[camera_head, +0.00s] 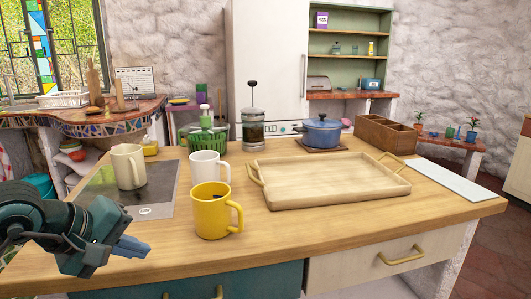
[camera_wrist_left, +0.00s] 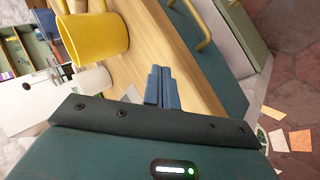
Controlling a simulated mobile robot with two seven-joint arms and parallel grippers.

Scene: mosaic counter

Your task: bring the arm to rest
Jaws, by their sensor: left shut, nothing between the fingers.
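My left gripper (camera_head: 134,247) is at the lower left of the head view, over the front edge of the wooden counter (camera_head: 330,228). Its blue fingers are closed together with nothing between them. They also show shut in the left wrist view (camera_wrist_left: 162,88). A yellow mug (camera_head: 210,212) stands upright to the right of the gripper, apart from it. The mug also shows in the wrist view (camera_wrist_left: 95,38). My right gripper is in neither view.
A white mug (camera_head: 208,168) stands behind the yellow one. A cream mug (camera_head: 129,166) stands on the dark hob (camera_head: 160,188). A wooden tray (camera_head: 325,180), a blue pot (camera_head: 321,133), a French press (camera_head: 253,125) and a wooden box (camera_head: 386,134) occupy the middle and back. The counter's front strip is clear.

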